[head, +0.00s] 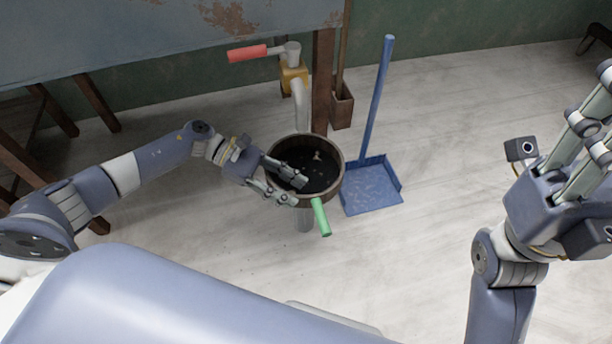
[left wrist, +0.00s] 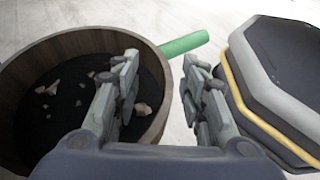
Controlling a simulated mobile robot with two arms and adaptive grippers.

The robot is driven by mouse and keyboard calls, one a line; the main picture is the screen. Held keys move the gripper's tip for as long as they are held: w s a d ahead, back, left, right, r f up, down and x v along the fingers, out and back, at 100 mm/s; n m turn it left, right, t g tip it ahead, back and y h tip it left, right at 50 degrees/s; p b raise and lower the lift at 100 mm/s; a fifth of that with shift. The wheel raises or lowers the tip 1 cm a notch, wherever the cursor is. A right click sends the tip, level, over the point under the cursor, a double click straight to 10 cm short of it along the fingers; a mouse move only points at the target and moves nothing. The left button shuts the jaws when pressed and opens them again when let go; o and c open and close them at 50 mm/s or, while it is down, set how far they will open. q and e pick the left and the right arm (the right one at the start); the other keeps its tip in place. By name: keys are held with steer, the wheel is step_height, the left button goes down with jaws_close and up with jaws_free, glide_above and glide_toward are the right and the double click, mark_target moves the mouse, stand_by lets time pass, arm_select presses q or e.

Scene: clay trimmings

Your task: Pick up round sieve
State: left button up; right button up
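The round sieve (head: 333,180) has a brown wooden rim, a dark inside with several pale clay bits, and a green handle (head: 321,217) pointing toward me. My left gripper (head: 282,187) is open at the near left part of the rim, one finger over the inside and the other outside. In the left wrist view the sieve (left wrist: 40,62) fills the left side, and its wall lies between the open fingers (left wrist: 155,95). I cannot tell whether either finger touches it. My right gripper (head: 590,130) is open and empty at the far right, away from the sieve.
A pale pipe with a yellow fitting (head: 293,77) and red handle (head: 247,53) stands behind the sieve. A worn table (head: 150,40) is at the back left. Floor at centre right is clear.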

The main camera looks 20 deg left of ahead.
arm_select(q)
steer(key=shift+x, duration=1.3)
jaws_close()
